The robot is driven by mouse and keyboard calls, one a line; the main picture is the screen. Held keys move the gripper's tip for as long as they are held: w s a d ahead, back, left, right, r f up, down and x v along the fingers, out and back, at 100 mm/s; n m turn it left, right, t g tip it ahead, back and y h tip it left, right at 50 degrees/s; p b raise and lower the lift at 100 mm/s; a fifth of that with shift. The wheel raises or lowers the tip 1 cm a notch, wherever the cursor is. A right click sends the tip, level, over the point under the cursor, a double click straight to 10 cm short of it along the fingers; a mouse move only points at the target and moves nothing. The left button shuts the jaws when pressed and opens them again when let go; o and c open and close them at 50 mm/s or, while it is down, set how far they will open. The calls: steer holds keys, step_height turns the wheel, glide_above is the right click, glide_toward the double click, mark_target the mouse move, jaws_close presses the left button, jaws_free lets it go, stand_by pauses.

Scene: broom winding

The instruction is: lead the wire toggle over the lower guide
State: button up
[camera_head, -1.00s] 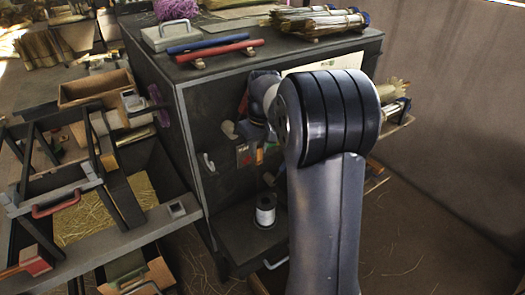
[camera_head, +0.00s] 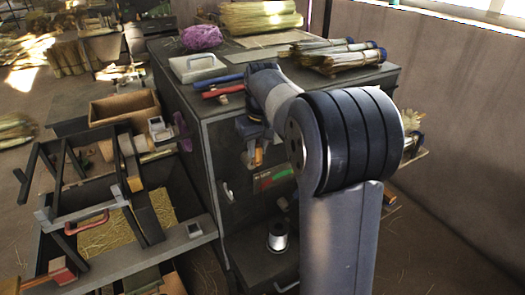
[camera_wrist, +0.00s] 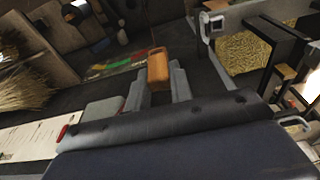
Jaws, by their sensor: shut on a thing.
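My gripper (camera_wrist: 157,84) is shut on the wire toggle (camera_wrist: 158,66), a small orange-brown wooden block, in the wrist view. In the head view the toggle (camera_head: 258,157) shows below my gripper (camera_head: 253,146), in front of the dark cabinet's front face. A pale hook-like fitting (camera_head: 227,191) sits on that face, lower and to the left of the toggle; I cannot tell if it is the lower guide. A spool (camera_head: 278,237) stands on a low ledge below. The wire between spool and toggle is too fine to make out. My arm hides part of the front.
The dark cabinet (camera_head: 215,160) carries a blue tool (camera_head: 217,81), a white-lidded box (camera_head: 198,67) and straw bundles on top. A coloured panel (camera_head: 271,178) is on its front. A frame and trays with a red handle (camera_head: 86,222) stand close on the left.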

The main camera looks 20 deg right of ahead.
steer(key=a+r+p, duration=0.3)
steer(key=r+p, duration=0.2)
steer(key=r, duration=0.3)
steer(key=w+a+b, duration=0.1)
steer(key=a+b, duration=0.1)
steer(key=a, duration=1)
step_height(320, 180, down, 22)
steer(key=b, duration=1.2)
